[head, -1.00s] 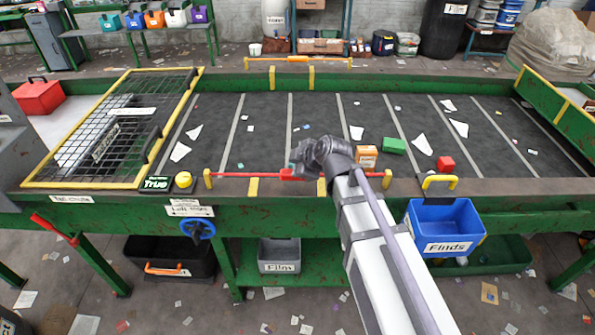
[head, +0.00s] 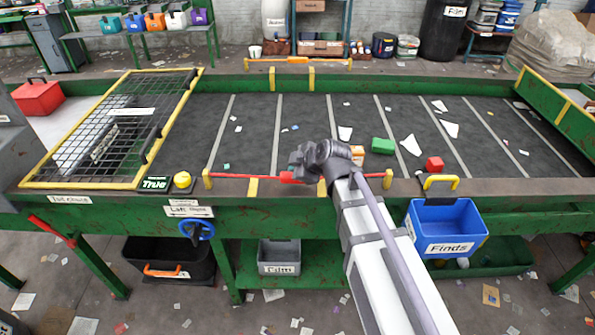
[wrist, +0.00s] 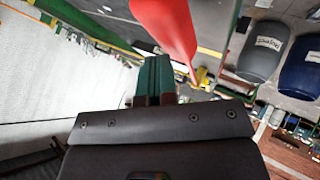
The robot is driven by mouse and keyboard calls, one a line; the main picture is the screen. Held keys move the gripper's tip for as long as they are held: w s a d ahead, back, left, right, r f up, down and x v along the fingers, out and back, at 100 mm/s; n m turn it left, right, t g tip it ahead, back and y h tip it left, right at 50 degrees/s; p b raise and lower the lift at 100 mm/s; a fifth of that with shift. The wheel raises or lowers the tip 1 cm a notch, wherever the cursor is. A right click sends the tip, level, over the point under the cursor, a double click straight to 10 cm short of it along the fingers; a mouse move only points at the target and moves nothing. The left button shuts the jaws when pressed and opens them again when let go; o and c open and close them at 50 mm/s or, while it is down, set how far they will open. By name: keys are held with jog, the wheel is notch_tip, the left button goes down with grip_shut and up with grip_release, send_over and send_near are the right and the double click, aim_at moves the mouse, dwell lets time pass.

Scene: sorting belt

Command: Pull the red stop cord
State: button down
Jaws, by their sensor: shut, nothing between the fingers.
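The red stop cord (head: 240,176) runs along the near edge of the belt between two yellow posts. Its red handle (head: 288,177) hangs at mid-span, just left of my gripper (head: 300,174). My arm hides part of the cord to the right. In the wrist view the red handle (wrist: 168,28) looms large just beyond and right of my green fingers (wrist: 153,80). The fingers are together with nothing between them. Whether they touch the handle I cannot tell.
A yellow button (head: 183,179) and mesh cover (head: 110,130) lie left. A blue Finds bin (head: 446,228) hangs at right.

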jog(key=shift+f+b, duration=0.65)
jog(key=shift+f, duration=0.1)
dwell(0.3)
jog(key=shift+r, duration=0.15)
jog(key=shift+r+p, duration=1.9)
jog(key=shift+p, duration=0.15)
notch_tip(320, 180, up, 5)
jog(key=p, duration=0.5)
